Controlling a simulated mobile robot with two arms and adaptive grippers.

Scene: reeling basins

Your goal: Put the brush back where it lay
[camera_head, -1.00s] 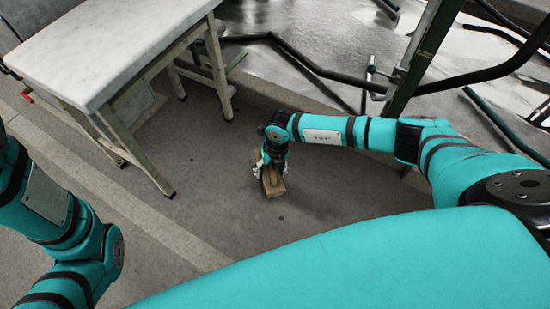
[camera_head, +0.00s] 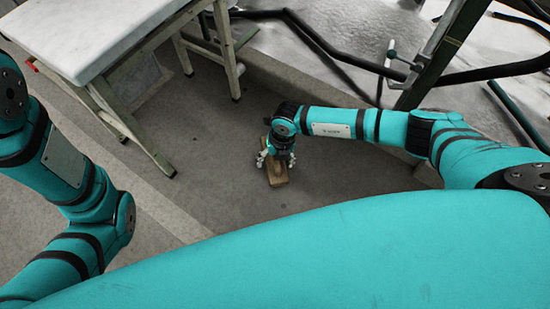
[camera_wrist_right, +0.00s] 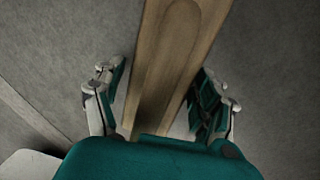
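The brush (camera_head: 278,181) is a light-brown wooden block with a long raised middle part. It appears to lie on the grey floor, right of the white-topped table. In the right wrist view the brush (camera_wrist_right: 172,50) runs away from my palm between the fingers. My right gripper (camera_head: 277,160) points down over it, one finger on each side. The fingers (camera_wrist_right: 165,72) are spread, with a gap on the left side; contact on the right is unclear. The brush's near end is hidden by my gripper. My left arm shows at the left, but its gripper is out of view.
A table (camera_head: 95,35) with a white top and metal legs stands at the upper left. A dark metal frame (camera_head: 440,55) with black pipes stands at the upper right, beside a pale wet-looking surface. The floor (camera_head: 215,205) around the brush is clear.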

